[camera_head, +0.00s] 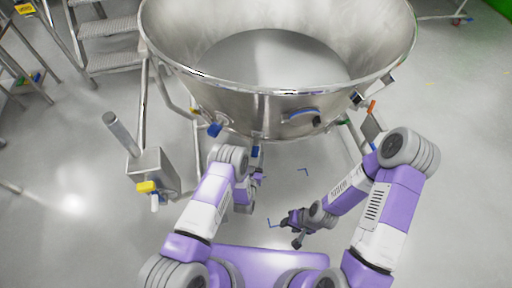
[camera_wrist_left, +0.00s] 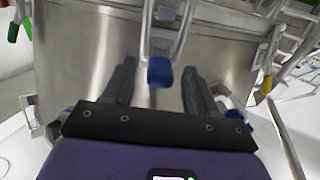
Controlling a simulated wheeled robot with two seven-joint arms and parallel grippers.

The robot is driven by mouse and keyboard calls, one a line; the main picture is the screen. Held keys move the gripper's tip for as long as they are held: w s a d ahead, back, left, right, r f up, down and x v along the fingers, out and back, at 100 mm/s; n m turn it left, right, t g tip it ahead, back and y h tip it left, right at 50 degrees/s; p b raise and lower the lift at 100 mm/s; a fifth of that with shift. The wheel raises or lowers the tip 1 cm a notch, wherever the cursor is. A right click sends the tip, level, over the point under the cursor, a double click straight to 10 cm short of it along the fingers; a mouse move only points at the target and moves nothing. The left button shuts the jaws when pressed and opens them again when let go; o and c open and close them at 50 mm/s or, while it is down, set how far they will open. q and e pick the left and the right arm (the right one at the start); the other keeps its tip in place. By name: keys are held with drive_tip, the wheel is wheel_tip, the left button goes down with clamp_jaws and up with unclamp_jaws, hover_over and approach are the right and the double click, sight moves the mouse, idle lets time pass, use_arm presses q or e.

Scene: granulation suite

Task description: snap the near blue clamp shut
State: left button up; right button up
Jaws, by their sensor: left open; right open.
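A blue clamp handle (camera_wrist_left: 160,72) on a bright metal loop is in the middle of the left wrist view, in front of the steel vessel wall. A small blue patch (camera_head: 256,150) under the vessel's near edge in the head view looks like the same clamp, mostly hidden by my left arm. My left gripper (camera_wrist_left: 160,90) is open, one dark finger on each side of the handle; no contact is seen. In the head view my left gripper (camera_head: 257,174) is small and partly hidden. My right gripper (camera_head: 289,229) is open and empty, low over the floor.
The large steel vessel (camera_head: 262,110) fills the top centre, with another blue part (camera_head: 215,130) at its lower left and a blue-edged handle (camera_head: 304,114) on its front. Steps (camera_head: 106,28) stand behind.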

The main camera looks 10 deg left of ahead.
sight(256, 146)
use_arm(q)
drive_tip(key=w+b, duration=0.1)
drive_tip(key=w, duration=0.4)
drive_tip(key=shift+d, duration=0.15)
drive_tip(key=shift+s, duration=0.1)
clamp_jaws()
